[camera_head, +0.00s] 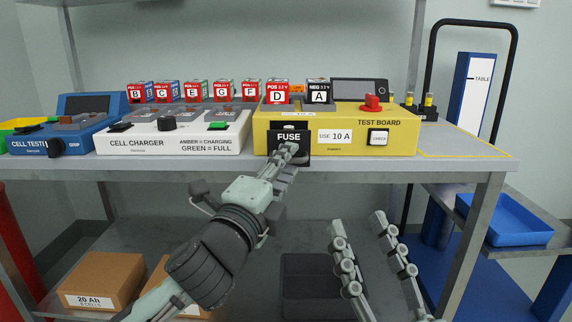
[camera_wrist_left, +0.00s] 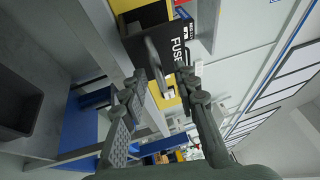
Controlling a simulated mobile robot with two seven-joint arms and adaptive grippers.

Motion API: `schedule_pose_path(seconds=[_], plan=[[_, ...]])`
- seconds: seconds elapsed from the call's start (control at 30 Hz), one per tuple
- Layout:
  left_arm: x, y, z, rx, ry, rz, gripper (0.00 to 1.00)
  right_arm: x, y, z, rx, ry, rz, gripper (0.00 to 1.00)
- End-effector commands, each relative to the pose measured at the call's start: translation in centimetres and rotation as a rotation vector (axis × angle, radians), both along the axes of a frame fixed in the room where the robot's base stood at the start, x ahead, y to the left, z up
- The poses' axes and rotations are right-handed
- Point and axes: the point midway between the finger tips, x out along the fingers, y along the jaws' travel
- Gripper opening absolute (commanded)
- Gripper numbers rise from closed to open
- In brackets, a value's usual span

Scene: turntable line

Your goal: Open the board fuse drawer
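The yellow test board (camera_head: 345,139) stands on the bench. Its black fuse drawer front (camera_head: 274,137), marked FUSE, is at the board's left end; I cannot tell whether it stands out from the board. In the left wrist view the black front (camera_wrist_left: 152,42) carries a grey handle (camera_wrist_left: 153,62). My left gripper (camera_head: 291,150) is at the front; its fingers (camera_wrist_left: 160,82) are apart, one on each side of the handle, with a visible gap. Contact is not clear. My right gripper (camera_head: 362,222) is open and empty, low in front of the bench.
The white cell charger (camera_head: 170,143) and blue cell tester (camera_head: 85,140) stand left of the board. A blue tray (camera_head: 510,220) is at right. Boxes (camera_head: 100,280) lie on the lower shelf.

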Motion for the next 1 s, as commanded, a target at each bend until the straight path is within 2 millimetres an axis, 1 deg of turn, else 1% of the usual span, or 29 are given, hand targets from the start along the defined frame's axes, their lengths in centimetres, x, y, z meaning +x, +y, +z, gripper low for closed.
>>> schedule_pose_path(seconds=[0.07,0.17,0.4,0.5,0.63,0.87,1.0], plan=[[-0.4,0.2,-0.1,0.000,0.001,0.000,0.30,0.0,0.0,0.1,-0.001,-0.001,0.000,0.40],[-1.6,0.7,-0.4,0.001,0.002,0.000,0.30,0.0,0.0,0.0,-0.001,-0.001,0.000,0.40],[-5.3,2.3,-1.0,0.001,0.002,0.000,0.30,0.0,0.0,0.0,0.000,-0.001,0.000,0.40],[-6.2,2.7,-1.1,0.001,0.002,0.000,0.30,0.0,0.0,0.0,0.000,0.000,0.000,0.40],[-6.8,2.9,-1.2,-0.001,0.001,0.000,0.30,0.0,0.0,0.0,0.000,0.000,0.000,0.40],[-6.8,2.9,-1.2,0.000,0.000,0.001,0.30,0.0,0.0,0.0,0.000,0.000,0.000,0.40],[-7.3,2.2,-1.6,-0.053,0.026,-0.035,0.30,0.0,0.0,0.0,0.000,0.000,0.000,0.40]])
